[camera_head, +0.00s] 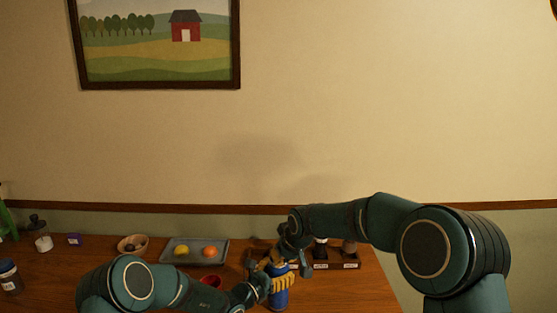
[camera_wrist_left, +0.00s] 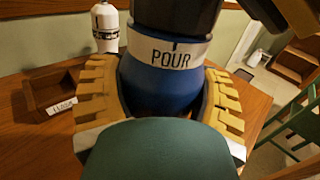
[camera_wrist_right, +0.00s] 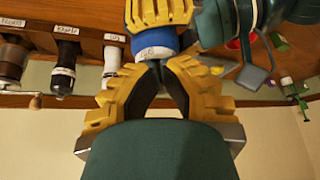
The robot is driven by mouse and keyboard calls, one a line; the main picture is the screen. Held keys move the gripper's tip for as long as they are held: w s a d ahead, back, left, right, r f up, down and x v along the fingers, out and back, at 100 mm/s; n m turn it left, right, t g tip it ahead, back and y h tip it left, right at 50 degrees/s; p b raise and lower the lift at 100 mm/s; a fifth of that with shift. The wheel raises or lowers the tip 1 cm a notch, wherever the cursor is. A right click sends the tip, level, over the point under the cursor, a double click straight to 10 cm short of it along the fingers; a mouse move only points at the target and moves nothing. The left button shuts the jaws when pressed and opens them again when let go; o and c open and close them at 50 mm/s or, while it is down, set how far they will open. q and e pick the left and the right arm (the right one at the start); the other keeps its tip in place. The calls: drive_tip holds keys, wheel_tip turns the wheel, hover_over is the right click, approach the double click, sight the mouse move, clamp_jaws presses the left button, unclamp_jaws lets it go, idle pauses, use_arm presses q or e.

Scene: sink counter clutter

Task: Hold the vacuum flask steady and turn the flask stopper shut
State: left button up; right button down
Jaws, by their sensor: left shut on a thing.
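The vacuum flask (camera_head: 280,299) is blue and stands upright at the counter's front. In the left wrist view, its blue body (camera_wrist_left: 165,85) has a white band reading POUR with a short dark mark. Above the band is the dark flask stopper (camera_wrist_left: 175,14); its top is cut off. My left gripper (camera_head: 266,284) is shut on the flask body, with a yellow finger on each side. My right gripper (camera_wrist_right: 156,68) is at the flask's top, by the stopper. Its fingertips are close together there; their contact with the stopper is unclear.
A grey tray (camera_head: 195,252) with fruit, a wooden bowl (camera_head: 133,244) and a red cup (camera_head: 211,281) stand left of the flask. A labelled wooden rack (camera_head: 335,262) with bottles is close on the right. A jar (camera_head: 9,275) stands far left.

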drive_tip(key=shift+w+d, duration=0.7)
drive_tip(key=shift+d, duration=0.3)
idle(0.4)
drive_tip(key=shift+s+d, duration=0.25)
wheel_tip(320, 180, up, 6)
idle(0.5)
wheel_tip(320, 180, down, 6)
drive_tip(key=s+a, duration=0.1)
drive_tip(key=a, duration=0.1)
drive_tip(key=shift+s+a, duration=0.2)
drive_tip(key=shift+a, duration=0.2)
idle(0.4)
